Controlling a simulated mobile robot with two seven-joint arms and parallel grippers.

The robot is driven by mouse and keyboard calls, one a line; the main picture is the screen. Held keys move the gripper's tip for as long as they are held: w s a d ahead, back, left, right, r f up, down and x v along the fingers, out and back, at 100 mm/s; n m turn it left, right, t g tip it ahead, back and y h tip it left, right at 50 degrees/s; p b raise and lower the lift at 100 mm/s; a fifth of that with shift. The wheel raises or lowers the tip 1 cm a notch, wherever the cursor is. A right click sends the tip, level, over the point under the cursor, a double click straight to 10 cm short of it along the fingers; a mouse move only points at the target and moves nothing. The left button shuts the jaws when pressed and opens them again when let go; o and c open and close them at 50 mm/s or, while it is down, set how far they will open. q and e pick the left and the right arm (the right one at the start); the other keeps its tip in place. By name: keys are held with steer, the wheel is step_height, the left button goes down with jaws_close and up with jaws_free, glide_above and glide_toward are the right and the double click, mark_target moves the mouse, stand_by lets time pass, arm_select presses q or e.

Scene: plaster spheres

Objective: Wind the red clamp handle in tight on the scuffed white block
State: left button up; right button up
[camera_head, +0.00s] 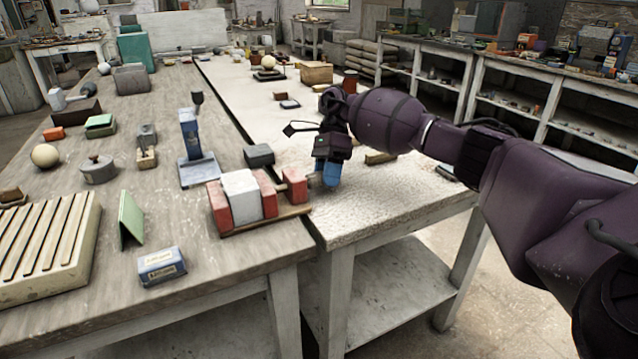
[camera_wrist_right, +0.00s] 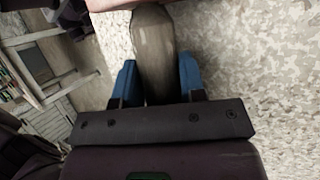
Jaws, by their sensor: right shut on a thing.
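The red clamp (camera_head: 293,186) sits on a wooden base at the front right edge of the left table. The white block (camera_head: 242,197) stands between its left red jaw (camera_head: 220,207) and middle red jaw (camera_head: 266,193). The block appears close against both; I cannot tell if they press on it. My right gripper (camera_head: 331,174) is at the clamp's right end, over the lighter table. In the wrist view, its blue fingers (camera_wrist_right: 158,80) are shut around a grey-brown clamp handle (camera_wrist_right: 155,55). In the head view the gripper hides the handle. My left gripper is out of view.
A blue post stand (camera_head: 192,150) and a dark grey block (camera_head: 259,155) stand behind the clamp. A blue-grey labelled box (camera_head: 161,266) and a green wedge (camera_head: 131,219) lie to its left. The lighter table (camera_head: 385,195) is mostly bare in front of my right gripper.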

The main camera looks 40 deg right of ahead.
steer(key=shift+f+g+y+b, duration=0.35)
steer(key=shift+g+b, duration=0.25)
steer(key=shift+g, duration=0.3)
arm_select(q)
steer(key=shift+w+d+m+b, duration=0.35)
steer(key=shift+w+d+m, duration=0.05)
steer(key=shift+w, duration=0.05)
arm_select(e)
steer(key=shift+r+m+g, duration=0.1)
steer(key=shift+m+g, duration=0.2)
steer(key=shift+g, duration=0.2)
arm_select(q)
steer(key=shift+f, duration=0.1)
steer(key=shift+w+r+t, duration=0.2)
steer(key=shift+t, duration=0.1)
arm_select(e)
steer(key=shift+r, duration=0.1)
steer(key=o, duration=0.6)
steer(key=shift+a, duration=0.1)
arm_select(q)
steer(key=shift+s+f, duration=0.15)
steer(key=shift+f, duration=0.05)
arm_select(e)
steer(key=shift+o, duration=0.2)
steer(key=shift+r, duration=0.1)
steer(key=shift+r, duration=0.1)
